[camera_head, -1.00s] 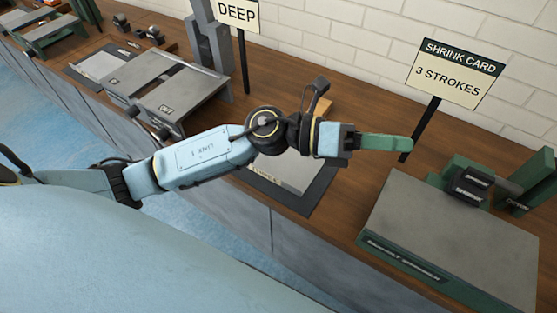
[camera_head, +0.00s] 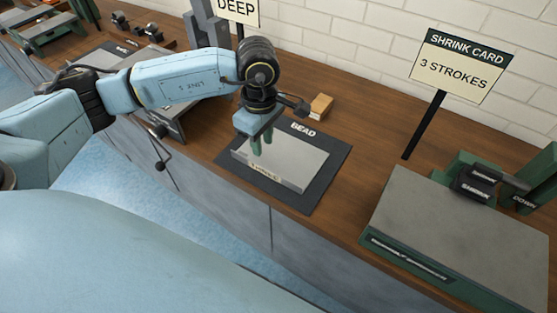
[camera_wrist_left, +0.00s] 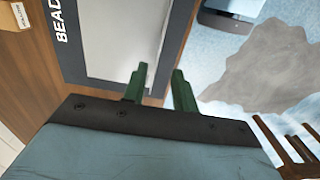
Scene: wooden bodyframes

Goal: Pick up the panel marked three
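A flat grey panel (camera_head: 300,160) lies on a dark mat (camera_head: 325,190) lettered BEAD. A small pale label (camera_head: 265,171) sits along its front edge; its writing is too small to read for certain. My left gripper (camera_head: 261,146) points down over the left part of the panel, with its two green fingers apart. In the left wrist view, the fingers (camera_wrist_left: 160,85) are apart with nothing between them, and the panel (camera_wrist_left: 120,35) lies beyond them with its edge near the fingertips. I cannot tell whether they touch it. My right gripper is not in view.
A green-framed machine with a grey top (camera_head: 460,235) stands at right, below a SHRINK CARD sign (camera_head: 462,65) reading 3 STROKES. A small wooden block (camera_head: 321,106) lies behind the mat. A DEEP sign (camera_head: 240,10) stands at back. The brown worktop is clear between mat and shrink machine.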

